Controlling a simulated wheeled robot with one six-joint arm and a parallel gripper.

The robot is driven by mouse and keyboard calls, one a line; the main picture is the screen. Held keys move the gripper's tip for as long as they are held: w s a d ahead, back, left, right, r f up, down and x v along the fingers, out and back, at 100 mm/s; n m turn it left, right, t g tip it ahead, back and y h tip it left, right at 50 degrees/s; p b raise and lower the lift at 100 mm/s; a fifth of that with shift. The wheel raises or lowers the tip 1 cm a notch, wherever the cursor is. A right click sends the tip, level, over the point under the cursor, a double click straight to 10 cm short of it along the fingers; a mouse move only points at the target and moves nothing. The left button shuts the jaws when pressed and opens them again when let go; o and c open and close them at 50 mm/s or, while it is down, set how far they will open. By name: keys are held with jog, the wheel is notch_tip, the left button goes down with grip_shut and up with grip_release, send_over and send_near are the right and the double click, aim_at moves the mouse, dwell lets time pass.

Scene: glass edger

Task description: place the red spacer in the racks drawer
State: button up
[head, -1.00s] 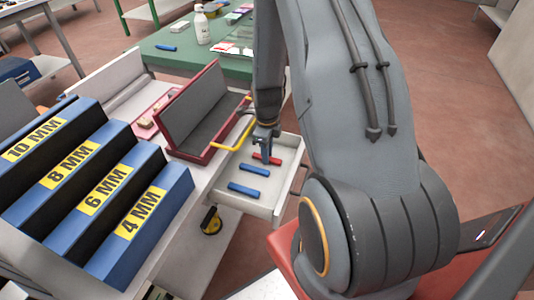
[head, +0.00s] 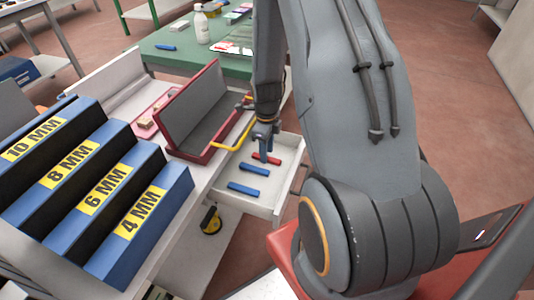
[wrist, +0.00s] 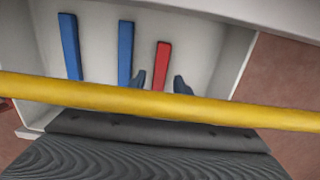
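The red spacer (head: 267,157) lies flat in the open pale drawer (head: 262,205). It also shows in the wrist view (wrist: 162,62), to the right of two blue spacers. My gripper (head: 266,155) is over the drawer, right at the red spacer. In the wrist view my gripper (wrist: 160,82) has its two fingers apart, with the red spacer showing between and beyond them. A clear gap shows on each side, so nothing is gripped. A yellow bar (wrist: 160,99) crosses in front and hides the near end of the fingers.
Two blue spacers (head: 255,168) (head: 243,189) lie beside the red one in the drawer. A red-edged grey holder (head: 205,110) stands left of it. Blue stepped racks (head: 120,205) marked 4 to 10 MM are at left. A green table (head: 170,60) is behind.

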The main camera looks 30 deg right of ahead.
notch_tip(320, 180, up, 11)
jog(key=s+a+r+n, duration=0.6)
jog(key=s+n, duration=0.1)
jog(key=n, duration=0.6)
jog(key=s+a+r+n, duration=0.6)
jog(key=s+a+n, duration=0.1)
jog(key=n, duration=0.7)
jog(key=shift+s+n+b, duration=0.3)
jog(key=shift+s, duration=0.25)
jog(key=shift+r, duration=0.1)
jog(key=shift+s+a+r+n+p, duration=0.1)
jog(key=shift+a+r+n+p, duration=0.1)
jog(key=shift+a+r+p, duration=0.25)
jog(key=shift+a+r+n+p, duration=0.2)
jog(key=shift+a+p, duration=0.4)
jog(key=shift+f, duration=0.15)
jog(key=shift+c, duration=0.5)
